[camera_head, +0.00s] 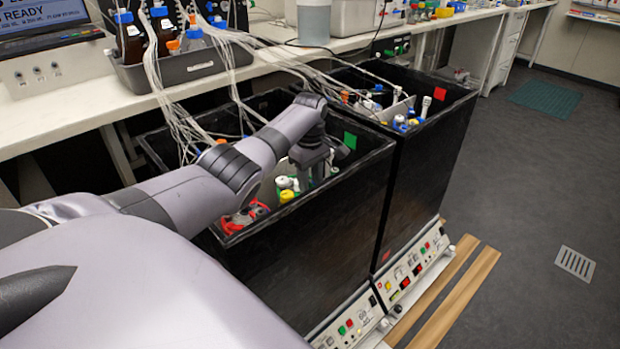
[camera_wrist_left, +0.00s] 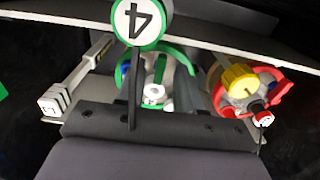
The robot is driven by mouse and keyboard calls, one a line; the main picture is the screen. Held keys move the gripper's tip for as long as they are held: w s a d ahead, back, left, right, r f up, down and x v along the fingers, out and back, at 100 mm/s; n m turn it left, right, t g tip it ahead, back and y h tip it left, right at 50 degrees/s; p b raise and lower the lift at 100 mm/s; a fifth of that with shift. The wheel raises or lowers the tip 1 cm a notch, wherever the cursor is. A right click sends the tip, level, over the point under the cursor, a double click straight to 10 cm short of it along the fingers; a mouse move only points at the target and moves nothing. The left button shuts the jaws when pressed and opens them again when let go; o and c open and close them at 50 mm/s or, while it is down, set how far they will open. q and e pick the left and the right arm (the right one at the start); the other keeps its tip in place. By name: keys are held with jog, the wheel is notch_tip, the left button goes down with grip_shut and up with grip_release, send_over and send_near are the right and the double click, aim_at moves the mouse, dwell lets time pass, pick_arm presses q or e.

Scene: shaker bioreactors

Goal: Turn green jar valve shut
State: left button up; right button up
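The green-rimmed jar (camera_wrist_left: 183,58) is in the middle of the left wrist view, with a white valve (camera_wrist_left: 153,95) on its top. A round sign with a green ring and the number 4 (camera_wrist_left: 138,22) stands just beyond it. My left gripper (camera_head: 314,174) reaches down into the near black box in the head view. In the wrist view its grey body covers the lower part, close to the valve and partly hiding the jar. I cannot tell whether its fingers touch the valve. My right gripper is not in view.
A red-rimmed jar (camera_wrist_left: 267,84) with a yellow cap (camera_wrist_left: 240,78) is right of the green one in the wrist view. The near black box (camera_head: 300,240) has high walls and a green square (camera_head: 350,140). Tubes (camera_head: 160,85) hang from the bench. A second box (camera_head: 425,160) stands beside it.

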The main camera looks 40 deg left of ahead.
pick_arm(q)
grip_shut()
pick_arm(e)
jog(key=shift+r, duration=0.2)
pick_arm(q)
jog(key=shift+r+m+p, duration=0.1)
jog(key=shift+m+p, duration=0.4)
jog(key=shift+m, duration=0.2)
jog(key=m+p, duration=0.1)
jog(key=m, duration=0.5)
jog(key=shift+p, duration=0.3)
jog(key=m, duration=0.3)
jog(key=shift+m, duration=0.4)
jog(key=m, duration=0.6)
jog(key=shift+m, duration=0.3)
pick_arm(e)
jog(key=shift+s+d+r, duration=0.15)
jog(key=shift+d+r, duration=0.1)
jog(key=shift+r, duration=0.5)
